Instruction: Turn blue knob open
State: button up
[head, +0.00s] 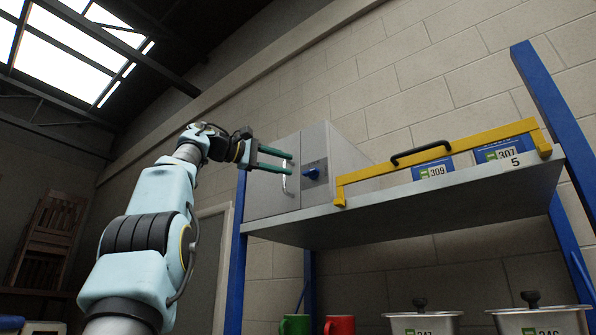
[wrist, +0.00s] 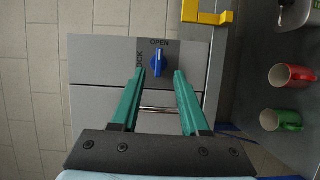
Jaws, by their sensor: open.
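The blue knob (head: 312,173) sits on the dark panel of a grey metal cabinet (head: 270,196) on the shelf. In the wrist view the knob (wrist: 158,62) looks long and narrow, its length running up and down the picture. OPEN is printed above it and LOCK to its left. My gripper (head: 291,163) has two green fingers, spread apart and empty, in front of the cabinet. In the wrist view my gripper (wrist: 159,72) has its fingertips on either side of the knob's lower end. Whether they reach its depth or touch it, I cannot tell.
A metal bar handle (head: 284,182) is on the cabinet door, close to my fingers. A yellow rail (head: 440,152) runs along the shelf (head: 420,212) edge to the right. Below are a green mug (head: 294,325), a red mug (head: 339,325) and lidded pots (head: 425,322).

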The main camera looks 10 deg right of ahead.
jog(key=shift+v, duration=1.45)
